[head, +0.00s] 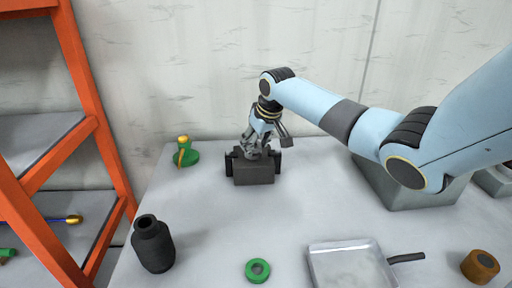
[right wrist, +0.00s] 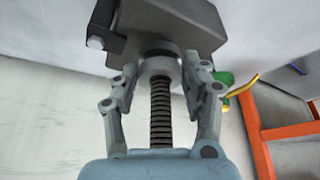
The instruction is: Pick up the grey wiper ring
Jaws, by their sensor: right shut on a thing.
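The grey wiper ring (right wrist: 159,67) is in the right wrist view, around a black threaded screw (right wrist: 161,115) and close to the dark jack body. My right gripper (right wrist: 160,72) is shut on the ring, one fingertip on each side, and the screw runs between its fingers. In the head view my right gripper (head: 258,153) points down onto the dark jack body (head: 253,173) at the back of the table. The ring is too small and too covered there to make out. My left gripper is not in view.
A green part with a yellow piece (head: 184,153) stands left of the jack. An orange shelf (head: 85,110) stands left.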

